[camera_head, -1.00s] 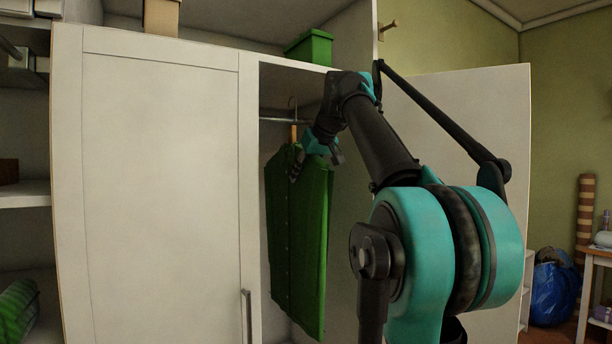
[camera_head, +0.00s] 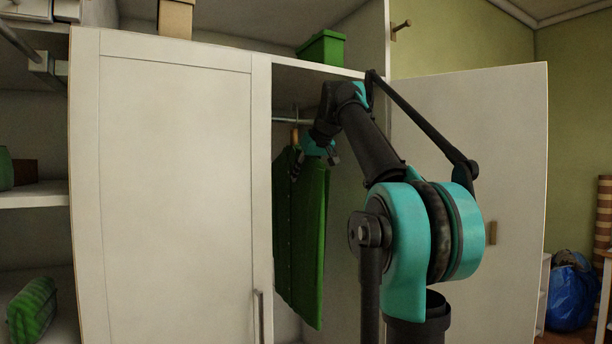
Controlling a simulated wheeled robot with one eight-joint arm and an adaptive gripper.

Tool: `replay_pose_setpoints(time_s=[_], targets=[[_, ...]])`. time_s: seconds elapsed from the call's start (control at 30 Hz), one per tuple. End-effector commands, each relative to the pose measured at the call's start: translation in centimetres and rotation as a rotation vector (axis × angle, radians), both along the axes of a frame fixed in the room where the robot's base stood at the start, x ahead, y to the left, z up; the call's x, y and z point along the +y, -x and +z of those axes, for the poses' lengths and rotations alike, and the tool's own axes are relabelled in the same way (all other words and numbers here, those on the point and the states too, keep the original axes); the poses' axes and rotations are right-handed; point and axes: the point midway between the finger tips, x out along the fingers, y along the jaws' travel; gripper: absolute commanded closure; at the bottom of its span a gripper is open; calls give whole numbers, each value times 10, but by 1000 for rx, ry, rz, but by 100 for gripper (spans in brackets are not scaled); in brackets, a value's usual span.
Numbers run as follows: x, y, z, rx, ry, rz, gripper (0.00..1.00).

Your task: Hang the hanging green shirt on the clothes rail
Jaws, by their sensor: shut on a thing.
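The green shirt (camera_head: 301,235) hangs upright on a wooden hanger (camera_head: 295,136) inside the open right part of the wardrobe. My gripper (camera_head: 300,166) is shut at the upper part of the shirt, near its shoulder. The clothes rail (camera_head: 284,120) runs across the compartment just below the top. The hanger's hook reaches up to the rail's height. I cannot tell whether the hook rests on the rail or is in front of it.
A closed white door (camera_head: 175,190) stands left of the opening. An open door (camera_head: 475,120) stands on the right, behind my arm. A green box (camera_head: 320,48) and a cardboard box (camera_head: 175,18) sit on top.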

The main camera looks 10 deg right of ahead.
Motion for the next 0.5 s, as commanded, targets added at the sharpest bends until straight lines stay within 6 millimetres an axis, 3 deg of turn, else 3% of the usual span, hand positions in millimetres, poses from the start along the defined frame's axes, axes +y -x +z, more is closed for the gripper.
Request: replay_pose_setpoints(time_s=[0.5], targets=[[12, -36, 0, -1, 0, 1, 100]])
